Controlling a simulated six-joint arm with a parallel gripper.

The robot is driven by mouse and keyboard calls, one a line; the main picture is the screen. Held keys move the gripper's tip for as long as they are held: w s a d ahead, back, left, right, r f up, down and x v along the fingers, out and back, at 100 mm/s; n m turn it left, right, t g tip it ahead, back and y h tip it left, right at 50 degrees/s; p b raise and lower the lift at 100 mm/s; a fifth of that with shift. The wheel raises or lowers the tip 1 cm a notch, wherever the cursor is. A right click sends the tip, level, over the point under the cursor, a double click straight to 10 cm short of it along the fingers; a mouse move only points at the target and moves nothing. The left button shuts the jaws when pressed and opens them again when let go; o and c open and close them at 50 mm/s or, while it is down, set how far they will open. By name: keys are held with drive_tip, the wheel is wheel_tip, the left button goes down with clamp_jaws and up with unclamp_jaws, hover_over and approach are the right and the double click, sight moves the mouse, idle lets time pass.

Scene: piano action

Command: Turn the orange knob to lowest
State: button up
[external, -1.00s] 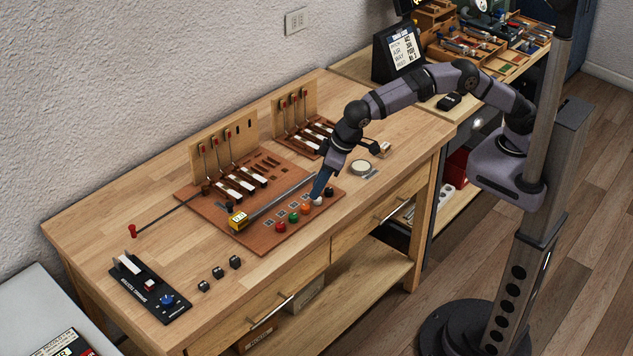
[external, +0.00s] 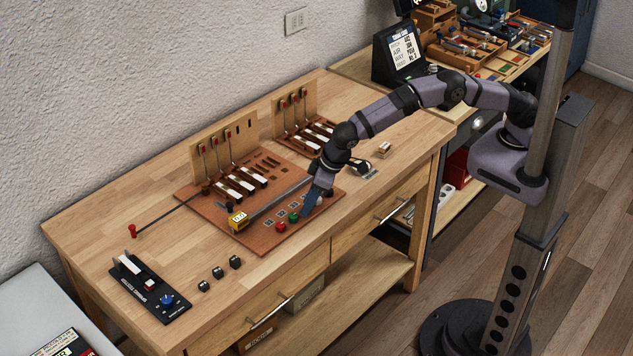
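A row of coloured knobs sits along the front right edge of the brown board (external: 262,241). The red knob (external: 281,227) and the green knob (external: 293,218) are in plain view at the left of my gripper. My gripper (external: 306,213) points down with its blue fingers at the place in the row just right of the green knob. The orange knob is hidden behind the fingers, so I cannot see its setting or whether the fingers touch it. The fingers are too small and overlapped to show whether they are open or shut.
Piano keys with hammers (external: 240,180) stand behind. A black control panel (external: 150,288) and several small dark blocks (external: 218,272) lie at the left. The table's front edge is close to the knobs.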

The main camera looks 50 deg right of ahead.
clamp_jaws()
drive_tip(key=shift+d+n+g+y, duration=0.1)
drive_tip(key=shift+n+g+y, duration=0.35)
drive_tip(key=shift+n, duration=1.05)
unclamp_jaws()
drive_tip(key=shift+r, duration=0.1)
